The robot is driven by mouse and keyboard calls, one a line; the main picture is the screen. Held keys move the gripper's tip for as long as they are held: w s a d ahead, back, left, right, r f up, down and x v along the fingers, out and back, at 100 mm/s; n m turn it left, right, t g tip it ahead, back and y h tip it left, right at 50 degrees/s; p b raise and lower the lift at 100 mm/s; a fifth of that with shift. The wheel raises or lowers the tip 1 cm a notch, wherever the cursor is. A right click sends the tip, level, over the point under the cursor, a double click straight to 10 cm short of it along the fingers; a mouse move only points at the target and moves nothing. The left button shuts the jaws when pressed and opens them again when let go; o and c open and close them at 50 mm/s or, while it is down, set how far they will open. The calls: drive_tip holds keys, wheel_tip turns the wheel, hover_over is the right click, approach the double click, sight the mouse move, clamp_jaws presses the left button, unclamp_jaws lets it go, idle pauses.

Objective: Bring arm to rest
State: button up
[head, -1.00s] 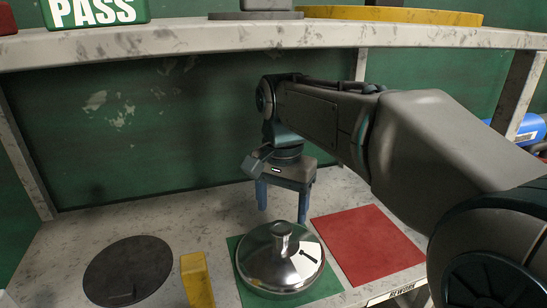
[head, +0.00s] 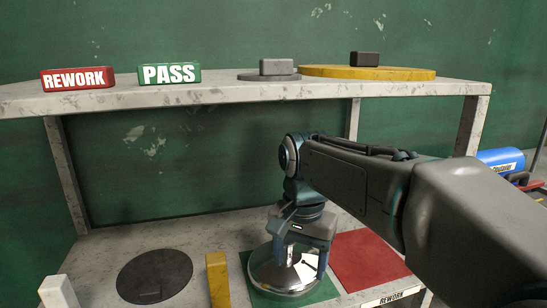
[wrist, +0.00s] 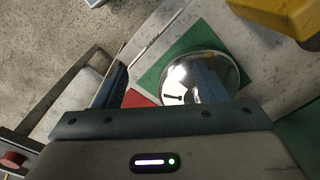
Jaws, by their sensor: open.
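My gripper (head: 299,258) is open and empty, fingers pointing down, low over the workbench. In the head view it overlaps the shiny domed metal lid (head: 272,280) and hides its knob and upper part. The lid rests on the green mat (head: 322,292) and bears a dark mark. The arm reaches in from the right, bent downward at the wrist.
A red mat (head: 370,262) lies right of the green one. A dark disc (head: 155,275) and a yellow block (head: 217,280) are to the left. The shelf (head: 230,92) above bears REWORK (head: 77,78) and PASS (head: 169,73) blocks and a yellow disc (head: 400,74).

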drive_tip(key=s+d+r+n+t+p, duration=0.2)
drive_tip(key=s+d+n+p, duration=0.3)
drive_tip(key=s+d+p, duration=0.5)
drive_tip(key=shift+s+r+t+p, duration=0.4)
drive_tip(key=shift+s+p, duration=0.3)
drive_tip(key=shift+p, duration=1.2)
drive_tip(key=shift+d+r, duration=0.1)
